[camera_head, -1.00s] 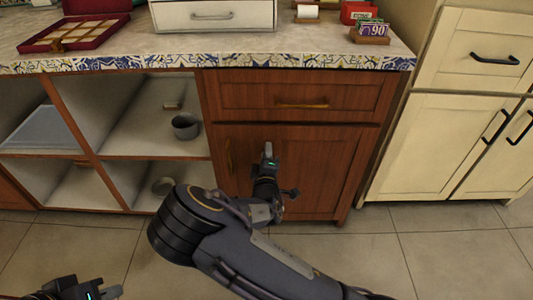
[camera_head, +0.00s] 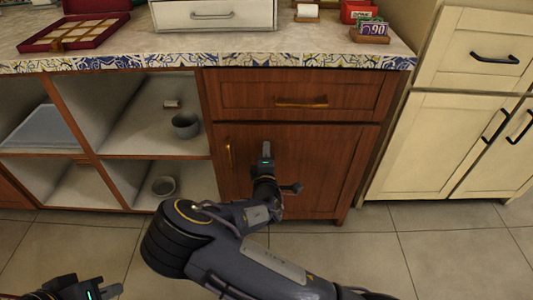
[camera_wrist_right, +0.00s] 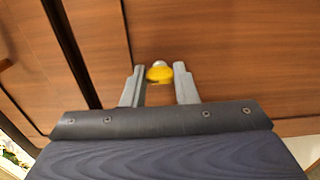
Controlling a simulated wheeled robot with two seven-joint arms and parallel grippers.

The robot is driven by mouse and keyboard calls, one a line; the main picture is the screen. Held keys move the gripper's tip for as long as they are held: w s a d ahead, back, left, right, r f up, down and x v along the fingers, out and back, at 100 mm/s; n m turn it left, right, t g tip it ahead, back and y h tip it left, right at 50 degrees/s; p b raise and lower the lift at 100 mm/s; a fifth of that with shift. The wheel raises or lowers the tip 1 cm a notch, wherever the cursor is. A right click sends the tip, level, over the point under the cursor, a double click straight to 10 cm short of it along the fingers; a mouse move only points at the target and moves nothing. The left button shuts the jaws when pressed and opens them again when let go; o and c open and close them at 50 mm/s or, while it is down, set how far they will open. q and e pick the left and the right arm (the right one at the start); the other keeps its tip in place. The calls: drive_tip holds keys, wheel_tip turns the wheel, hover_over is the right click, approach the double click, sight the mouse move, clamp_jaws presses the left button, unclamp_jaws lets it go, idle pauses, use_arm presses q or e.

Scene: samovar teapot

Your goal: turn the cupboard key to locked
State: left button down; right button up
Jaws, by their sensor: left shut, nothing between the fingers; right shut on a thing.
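The cupboard door (camera_head: 325,165) is reddish-brown wood below a drawer and looks closed. The key is hidden by the gripper in the head view. How far the key is turned cannot be told. My left gripper (camera_head: 109,291) is shut and empty at the lower left, away from the cupboard.
A brass handle (camera_head: 228,155) is on the door's left side and another pull (camera_head: 301,104) is on the drawer above. Open shelves (camera_head: 135,140) with a grey cup (camera_head: 186,125) are at the left. Cream cabinets (camera_head: 430,130) stand right.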

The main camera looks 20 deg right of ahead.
drive_tip(key=o, duration=1)
drive_tip(key=shift+s, duration=0.1)
drive_tip(key=p+v, duration=0.1)
drive_tip(key=v, duration=0.6)
drive_tip(key=shift+s+a+p, duration=0.15)
drive_tip(key=shift+s+p, duration=0.2)
